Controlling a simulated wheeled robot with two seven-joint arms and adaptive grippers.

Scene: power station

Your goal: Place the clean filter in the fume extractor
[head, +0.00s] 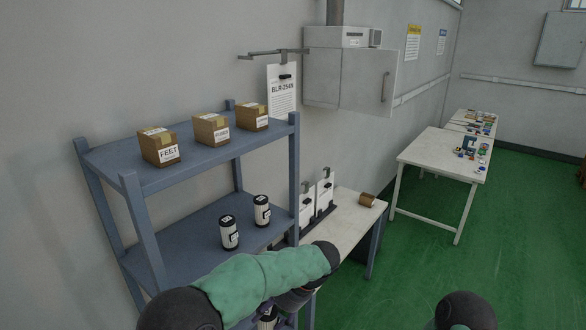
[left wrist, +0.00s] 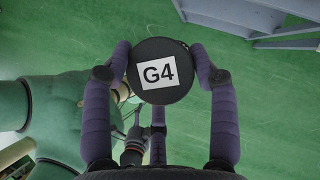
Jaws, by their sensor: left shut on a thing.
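My left gripper (left wrist: 161,72) is shut on a round black-topped filter (left wrist: 178,91) with a white G4 label facing the left wrist camera. Its fingers press both sides; the floor shows behind it. My right gripper cannot be made out.
A blue shelf rack (head: 190,170) stands at left with boxes (head: 158,147) on top and black-and-white canisters (head: 229,232) below. A white table (head: 345,222) with clipboards and a brown roll (head: 366,200) stands beside it. Another table (head: 430,157) stands farther right. Green floor (head: 400,285) is clear.

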